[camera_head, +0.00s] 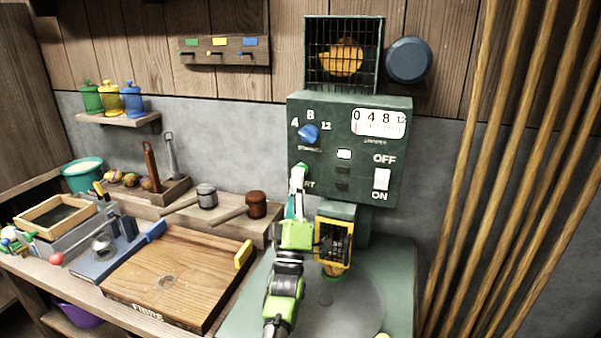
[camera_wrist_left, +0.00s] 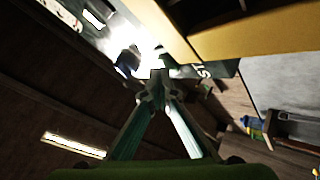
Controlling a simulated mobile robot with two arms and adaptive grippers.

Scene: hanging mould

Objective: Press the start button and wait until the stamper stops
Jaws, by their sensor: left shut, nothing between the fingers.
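The green stamper machine (camera_head: 349,100) stands at the back, with a blue dial knob (camera_head: 308,133), a gauge (camera_head: 378,122) and a white OFF/ON switch (camera_head: 381,180) on its front. My left gripper (camera_head: 299,172) is shut and empty, its tips at the panel's lower left, over the start label, of which only "RT" shows. The start button is hidden behind the fingertips; I cannot tell whether they touch it. The left wrist view shows the closed fingers (camera_wrist_left: 156,92) pointing at the panel, with the knob (camera_wrist_left: 128,62) beyond. The yellow-framed stamper head (camera_head: 335,242) hangs below the panel. My right gripper is not in view.
A round grey plate (camera_head: 345,305) lies under the stamper head. Left of the machine are a wooden board (camera_head: 180,275), two mallets (camera_head: 256,205) and a teal bucket (camera_head: 82,176). Wooden poles (camera_head: 490,170) stand at the right.

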